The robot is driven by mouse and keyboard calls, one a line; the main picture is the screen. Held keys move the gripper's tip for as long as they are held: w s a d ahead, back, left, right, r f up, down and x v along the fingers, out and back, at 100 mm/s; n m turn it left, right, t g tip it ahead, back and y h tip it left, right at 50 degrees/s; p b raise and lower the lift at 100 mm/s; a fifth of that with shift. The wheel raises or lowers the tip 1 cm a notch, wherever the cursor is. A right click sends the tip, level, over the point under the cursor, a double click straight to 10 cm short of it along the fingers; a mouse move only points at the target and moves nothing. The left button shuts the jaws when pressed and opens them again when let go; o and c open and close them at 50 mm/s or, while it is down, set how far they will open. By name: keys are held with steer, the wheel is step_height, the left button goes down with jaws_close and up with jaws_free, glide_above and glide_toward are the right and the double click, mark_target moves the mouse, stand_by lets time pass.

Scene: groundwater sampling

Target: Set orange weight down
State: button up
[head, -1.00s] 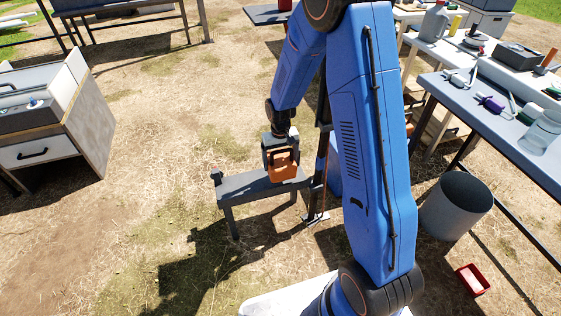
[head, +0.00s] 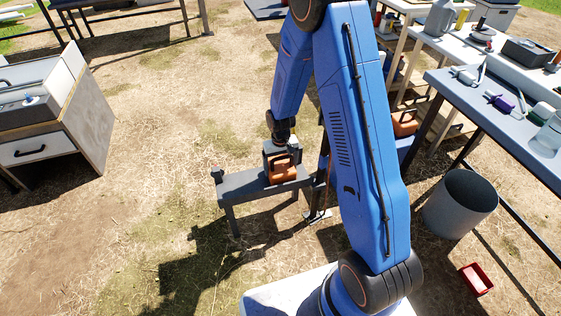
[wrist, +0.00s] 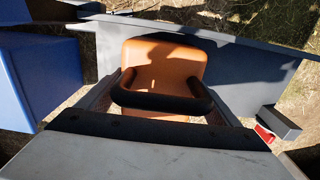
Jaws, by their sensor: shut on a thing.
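The orange weight (head: 281,170) is at the right part of a small grey bench (head: 243,185) in the head view. My gripper (head: 281,152) is directly above it, shut on its dark handle. In the wrist view the orange weight (wrist: 165,65) shows beneath the dark handle (wrist: 160,101), with my gripper's fingers (wrist: 162,108) at both ends of the handle. The grey bench top (wrist: 235,65) lies under and beside the weight. The weight looks upright and at the bench surface; whether it bears fully on it I cannot tell.
A second orange weight (head: 404,123) sits to the right, behind my arm. A grey bin (head: 460,205) and a red tray (head: 476,279) stand on the ground at right. A blue-grey table (head: 500,125) carries sampling items. The bench's left part is clear.

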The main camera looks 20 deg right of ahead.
steer(key=shift+f, duration=0.15)
steer(key=o, duration=2)
